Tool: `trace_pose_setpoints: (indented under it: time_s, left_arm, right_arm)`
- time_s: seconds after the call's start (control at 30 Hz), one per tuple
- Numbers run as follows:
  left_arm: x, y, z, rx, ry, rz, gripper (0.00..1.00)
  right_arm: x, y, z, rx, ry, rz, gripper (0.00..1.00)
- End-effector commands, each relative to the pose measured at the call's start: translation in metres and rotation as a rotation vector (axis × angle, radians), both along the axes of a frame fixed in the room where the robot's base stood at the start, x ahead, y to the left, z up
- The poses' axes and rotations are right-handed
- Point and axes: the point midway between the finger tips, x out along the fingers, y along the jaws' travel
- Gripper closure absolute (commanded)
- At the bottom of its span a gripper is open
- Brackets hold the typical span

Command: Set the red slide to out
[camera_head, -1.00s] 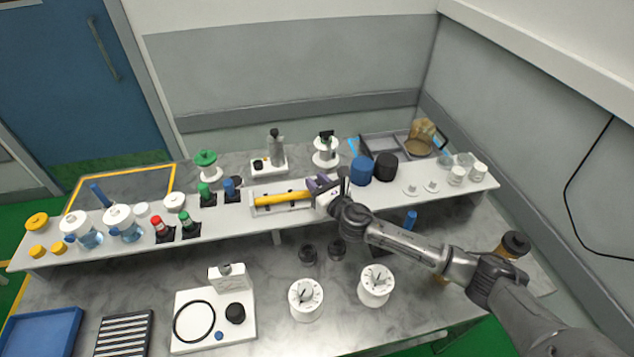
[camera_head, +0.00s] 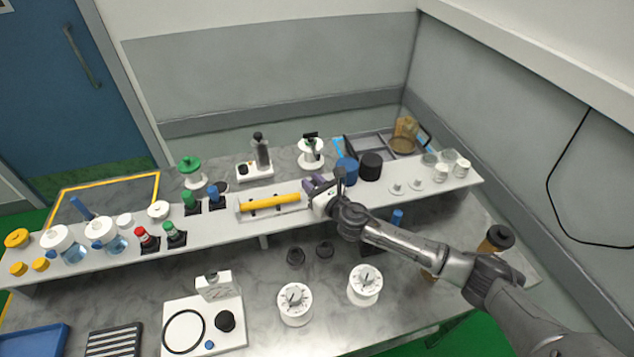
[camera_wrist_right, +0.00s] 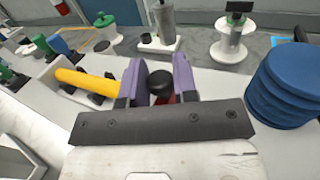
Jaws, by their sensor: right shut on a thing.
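My right gripper (camera_head: 320,186) is at the right end of the white holder with the yellow bar, on the raised shelf. In the right wrist view its purple fingers (camera_wrist_right: 160,82) are on either side of a round black knob (camera_wrist_right: 161,82). A little red shows just under and beside the knob, which looks like the red slide (camera_wrist_right: 172,98); most of it is hidden by the gripper. The fingers are shut on this knobbed piece. In the head view the gripper hides the slide. My left gripper is not in view.
The yellow bar (camera_head: 270,202) lies left of my gripper. Blue (camera_head: 347,171) and black (camera_head: 370,166) ribbed cylinders stand close on its right. White-based stands are behind the shelf. Two white dials (camera_head: 295,304) (camera_head: 364,285) sit on the bench in front.

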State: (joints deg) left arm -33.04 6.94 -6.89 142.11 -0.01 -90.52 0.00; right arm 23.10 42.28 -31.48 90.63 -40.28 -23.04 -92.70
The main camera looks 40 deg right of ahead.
Motion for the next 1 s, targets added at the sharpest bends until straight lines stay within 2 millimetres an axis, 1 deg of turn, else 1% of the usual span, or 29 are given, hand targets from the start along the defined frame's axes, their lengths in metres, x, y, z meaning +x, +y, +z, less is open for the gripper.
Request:
trace_pose_setpoints:
  time_s: [0.03, 0.1, 0.13, 0.3, 0.37, 0.6, 0.73, 0.87, 1.0]
  left_arm:
    - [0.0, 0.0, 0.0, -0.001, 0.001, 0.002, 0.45]
    - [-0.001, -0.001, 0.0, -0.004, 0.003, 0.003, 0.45]
    - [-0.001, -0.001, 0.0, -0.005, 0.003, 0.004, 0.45]
    - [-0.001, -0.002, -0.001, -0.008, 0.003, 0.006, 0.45]
    - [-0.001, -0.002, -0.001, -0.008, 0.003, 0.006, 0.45]
    - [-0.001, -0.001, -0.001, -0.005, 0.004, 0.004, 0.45]
    - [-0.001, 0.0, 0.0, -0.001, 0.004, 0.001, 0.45]
    - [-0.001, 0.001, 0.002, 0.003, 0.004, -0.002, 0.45]
    - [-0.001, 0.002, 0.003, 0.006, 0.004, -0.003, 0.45]
  right_arm:
    - [0.0, -0.003, 0.0, -0.003, 0.0, -0.007, 1.0]
    - [0.0, -0.004, 0.0, -0.003, 0.0, -0.008, 1.0]
    - [0.0, -0.004, 0.0, -0.003, 0.0, -0.009, 0.71]
    - [0.0, -0.004, 0.0, -0.003, 0.0, -0.008, 0.55]
    - [0.0, -0.004, 0.0, -0.003, 0.0, -0.008, 0.5]
    - [-0.001, -0.003, 0.0, -0.002, 0.0, -0.006, 0.5]
    - [-0.01, -0.003, 0.0, -0.004, 0.001, -0.006, 0.5]
    - [-0.031, -0.003, 0.0, -0.004, 0.003, -0.004, 0.5]
    - [-0.059, -0.003, 0.0, -0.004, 0.003, -0.004, 0.5]
